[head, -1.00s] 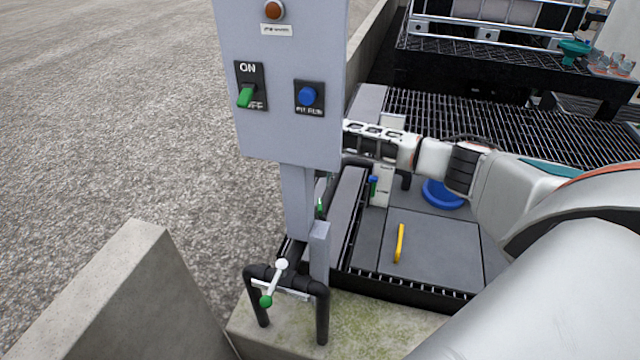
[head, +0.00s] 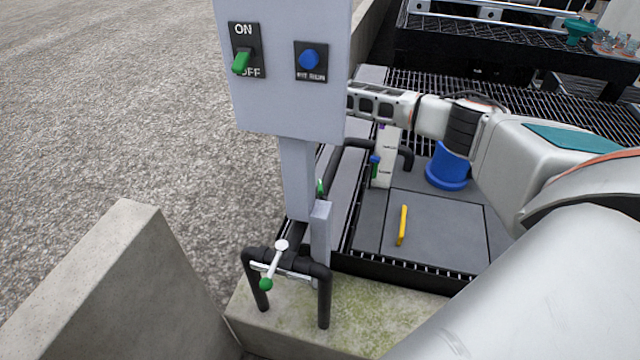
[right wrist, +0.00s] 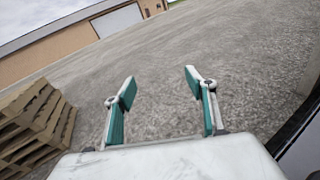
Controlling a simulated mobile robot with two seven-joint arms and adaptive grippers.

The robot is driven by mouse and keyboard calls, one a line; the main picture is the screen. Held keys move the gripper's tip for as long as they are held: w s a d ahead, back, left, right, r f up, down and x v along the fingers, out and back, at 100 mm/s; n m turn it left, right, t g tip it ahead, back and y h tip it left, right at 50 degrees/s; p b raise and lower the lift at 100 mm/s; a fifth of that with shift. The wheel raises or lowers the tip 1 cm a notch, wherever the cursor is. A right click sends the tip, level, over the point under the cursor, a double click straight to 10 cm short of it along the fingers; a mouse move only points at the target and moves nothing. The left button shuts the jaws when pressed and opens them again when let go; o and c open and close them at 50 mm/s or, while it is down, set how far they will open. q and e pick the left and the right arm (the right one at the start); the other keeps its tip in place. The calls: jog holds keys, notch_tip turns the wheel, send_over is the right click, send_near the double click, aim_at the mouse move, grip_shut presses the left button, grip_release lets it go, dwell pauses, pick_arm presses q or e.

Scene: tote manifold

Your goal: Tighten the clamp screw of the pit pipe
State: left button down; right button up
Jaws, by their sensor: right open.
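A black pipe (head: 323,300) bends over the concrete ledge below the grey control box. A white bar handle with a green ball end (head: 266,284) sits across it on a bracket; this looks like the clamp screw. The handle slants down to the left. My right arm reaches in from the right and passes behind the control box in the head view, where its gripper is hidden. In the right wrist view my right gripper (right wrist: 160,87) is open and empty, its green fingers apart over gravel, with no pipe or screw in sight. My left gripper is not in view.
The grey control box (head: 285,105) on its post stands beside the pipe, with a green switch (head: 241,62) and blue button (head: 309,59). A concrete wall (head: 125,290) rises at left. A yellow handle (head: 402,225) lies on the pit cover. Pallets (right wrist: 38,122) stand at left in the wrist view.

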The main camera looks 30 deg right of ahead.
jog(key=s+a+f+n+g+y+b, duration=0.1)
jog(key=s+a+n+g+y, duration=0.1)
jog(key=a+n+y, duration=0.3)
jog(key=s+a+f+n+g+b, duration=0.1)
jog(key=s+a+f+n+g, duration=0.45)
jog(key=f, duration=0.25)
jog(key=g+h+b, duration=0.3)
jog(key=g+h, duration=0.6)
send_over(321, 185)
notch_tip(321, 185, down, 15)
jog(key=shift+d+r, duration=0.1)
jog(key=shift+r, duration=0.1)
jog(key=shift+f, duration=0.4)
notch_tip(321, 185, down, 6)
jog(key=shift+f+b, duration=0.1)
jog(key=shift+b, duration=0.85)
jog(key=shift+f, duration=0.3)
jog(key=c, duration=1)
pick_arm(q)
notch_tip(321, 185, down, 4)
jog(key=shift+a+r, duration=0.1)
pick_arm(e)
jog(key=shift+c, duration=0.7)
